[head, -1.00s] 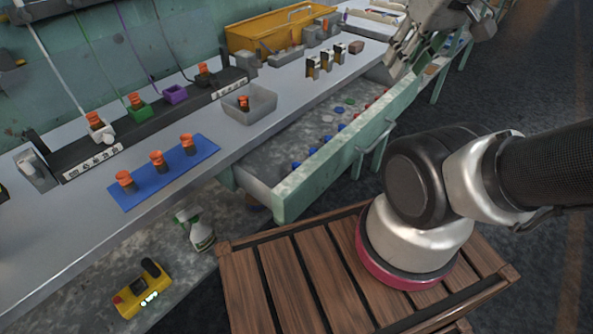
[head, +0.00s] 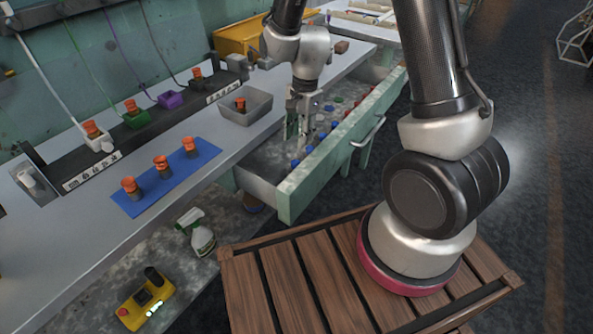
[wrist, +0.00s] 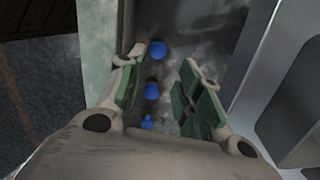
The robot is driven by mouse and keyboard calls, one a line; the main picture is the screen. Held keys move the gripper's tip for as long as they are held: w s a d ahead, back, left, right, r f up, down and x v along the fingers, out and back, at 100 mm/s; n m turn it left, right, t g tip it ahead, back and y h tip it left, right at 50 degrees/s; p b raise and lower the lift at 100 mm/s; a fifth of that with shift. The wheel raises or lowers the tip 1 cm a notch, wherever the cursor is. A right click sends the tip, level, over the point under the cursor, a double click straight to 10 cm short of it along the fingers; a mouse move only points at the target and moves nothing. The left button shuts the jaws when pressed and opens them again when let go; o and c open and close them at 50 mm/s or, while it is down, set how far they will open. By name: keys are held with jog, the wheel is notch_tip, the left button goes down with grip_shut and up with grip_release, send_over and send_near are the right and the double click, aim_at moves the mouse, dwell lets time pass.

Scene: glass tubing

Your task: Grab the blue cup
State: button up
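Several small blue cups sit in a row along the front side of the open drawer (head: 287,200), such as one blue cup (head: 309,150) in the head view. In the wrist view, three blue cups show in a line: a far one (wrist: 157,50), a middle one (wrist: 152,91) and a near one (wrist: 147,121). My gripper (head: 299,138) points down over the drawer. Its green-padded fingers stand apart in the wrist view (wrist: 163,85), with the blue cups seen between them, closer to the left finger. Nothing is held. The exact height above the cups cannot be told.
Red, green and white pieces lie farther along the drawer. A grey bin (head: 246,108) stands on the bench left of my gripper. A blue mat (head: 165,182) holds three orange-topped pieces. A yellow tray (head: 232,40) is at the back. The drawer walls flank my gripper.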

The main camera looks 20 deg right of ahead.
aim_at(295, 162)
jog(key=shift+m, duration=0.5)
jog(key=f, duration=0.7)
jog(key=a+f, duration=0.1)
jog(key=f, duration=0.2)
jog(key=shift+s+a+f, duration=0.1)
jog(key=shift+s+f, duration=0.05)
jog(key=shift+s, duration=0.25)
jog(key=shift+c, duration=0.2)
jog(key=c, duration=0.6)
